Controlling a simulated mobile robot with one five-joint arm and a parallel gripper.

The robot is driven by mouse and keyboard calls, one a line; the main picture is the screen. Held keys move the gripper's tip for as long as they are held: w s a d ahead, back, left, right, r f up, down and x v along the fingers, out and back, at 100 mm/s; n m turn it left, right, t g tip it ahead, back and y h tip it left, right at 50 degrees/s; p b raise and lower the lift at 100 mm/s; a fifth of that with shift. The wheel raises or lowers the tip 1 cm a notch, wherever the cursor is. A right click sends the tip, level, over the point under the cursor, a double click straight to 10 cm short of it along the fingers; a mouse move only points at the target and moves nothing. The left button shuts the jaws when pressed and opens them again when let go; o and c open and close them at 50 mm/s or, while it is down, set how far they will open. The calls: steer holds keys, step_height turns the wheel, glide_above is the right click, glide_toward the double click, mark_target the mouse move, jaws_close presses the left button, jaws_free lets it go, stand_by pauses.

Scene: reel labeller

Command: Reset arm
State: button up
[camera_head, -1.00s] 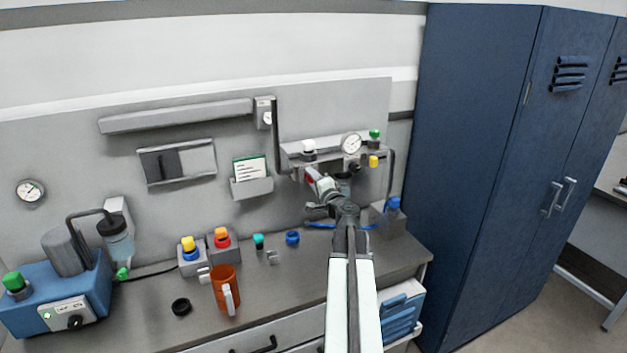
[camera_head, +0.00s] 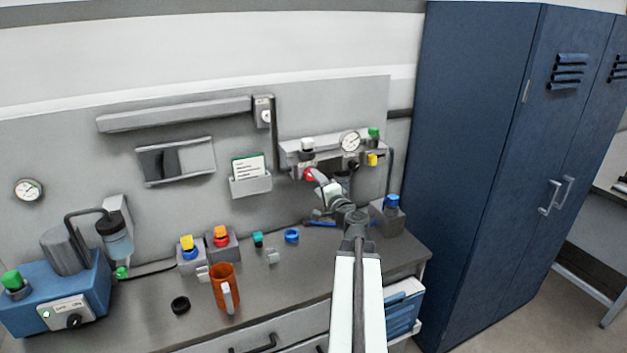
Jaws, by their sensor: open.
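My arm rises from the bottom of the picture in front of the bench. My gripper (camera_head: 318,176) is at its far end, small in view, by the wall manifold (camera_head: 324,152). It is open and appears empty. A red knob (camera_head: 309,174) on the manifold's lower left shows just left of the gripper tips. I cannot tell whether the tips touch it. My wrist hides part of the dark cylinder behind it.
A tall blue cabinet (camera_head: 480,150) bounds the right. The bench front near the mug is mostly clear.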

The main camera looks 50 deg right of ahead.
steer(key=v, duration=0.3)
